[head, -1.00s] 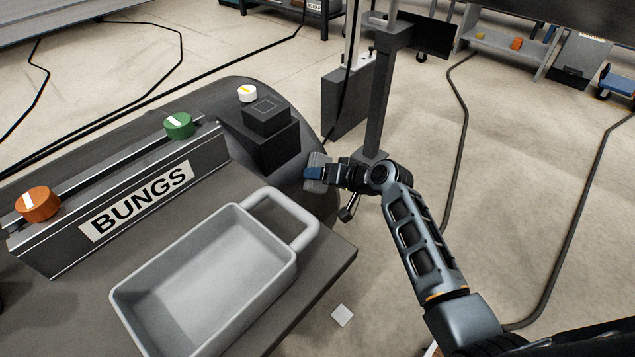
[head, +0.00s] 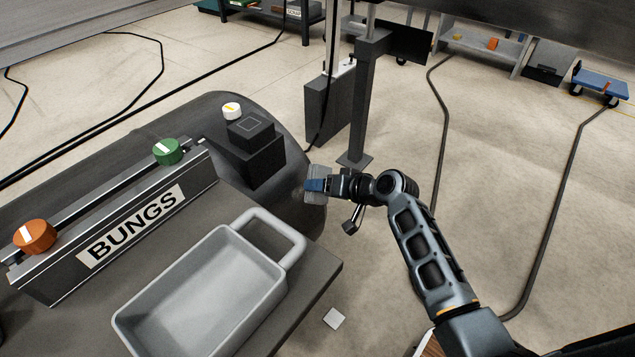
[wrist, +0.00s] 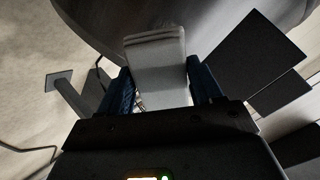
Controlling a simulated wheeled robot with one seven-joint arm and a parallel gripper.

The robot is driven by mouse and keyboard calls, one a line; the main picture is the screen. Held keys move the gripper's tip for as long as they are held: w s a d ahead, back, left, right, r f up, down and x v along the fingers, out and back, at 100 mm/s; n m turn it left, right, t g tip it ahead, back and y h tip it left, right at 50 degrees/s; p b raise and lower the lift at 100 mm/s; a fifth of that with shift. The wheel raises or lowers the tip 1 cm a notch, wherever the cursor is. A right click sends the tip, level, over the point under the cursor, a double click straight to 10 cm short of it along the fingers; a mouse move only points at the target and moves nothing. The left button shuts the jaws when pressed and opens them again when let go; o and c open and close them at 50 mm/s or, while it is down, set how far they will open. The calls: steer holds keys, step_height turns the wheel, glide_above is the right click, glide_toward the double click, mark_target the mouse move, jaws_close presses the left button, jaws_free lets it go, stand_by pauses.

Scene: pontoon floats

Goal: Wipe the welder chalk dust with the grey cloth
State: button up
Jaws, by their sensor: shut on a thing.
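My gripper (head: 314,185) is shut on the grey cloth (head: 317,198), beside the rounded end of the dark float (head: 295,130). In the wrist view the cloth (wrist: 157,62) is a pale folded pad between the two blue fingers of my gripper (wrist: 160,88). The float's curved surface (wrist: 205,14) lies beyond it there; I cannot tell whether the cloth touches it. I cannot make out any welder chalk dust in either view.
A dark rail labelled BUNGS (head: 135,222) holds an orange bung (head: 34,236) and a green bung (head: 167,151). A black block (head: 252,150) and a white-and-yellow bung (head: 232,111) sit on the float. A grey handled tray (head: 285,232) stands in front. A post (head: 360,110) rises behind my gripper.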

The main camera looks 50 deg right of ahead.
steer(key=shift+s+r, duration=0.15)
steer(key=shift+s, duration=0.1)
steer(key=p+v, duration=0.1)
steer(key=v, duration=0.2)
steer(key=shift+p, duration=0.4)
stand_by(0.5)
steer(key=shift+s+f+b+x, duration=0.1)
steer(key=shift+f+b+x, duration=0.1)
steer(key=shift+b+x, duration=0.6)
steer(key=shift+s+f+b+x, duration=0.2)
steer(key=shift+b+x, duration=0.25)
steer(key=shift+x, duration=0.65)
steer(key=shift+s+f+b+x, duration=0.1)
steer(key=shift+f+b+x, duration=0.1)
steer(key=shift+b+x, duration=0.6)
steer(key=shift+w+f, duration=0.35)
steer(key=shift+w, duration=0.3)
steer(key=shift+b+x, duration=0.7)
steer(key=shift+x, duration=0.4)
steer(key=shift+a, duration=0.15)
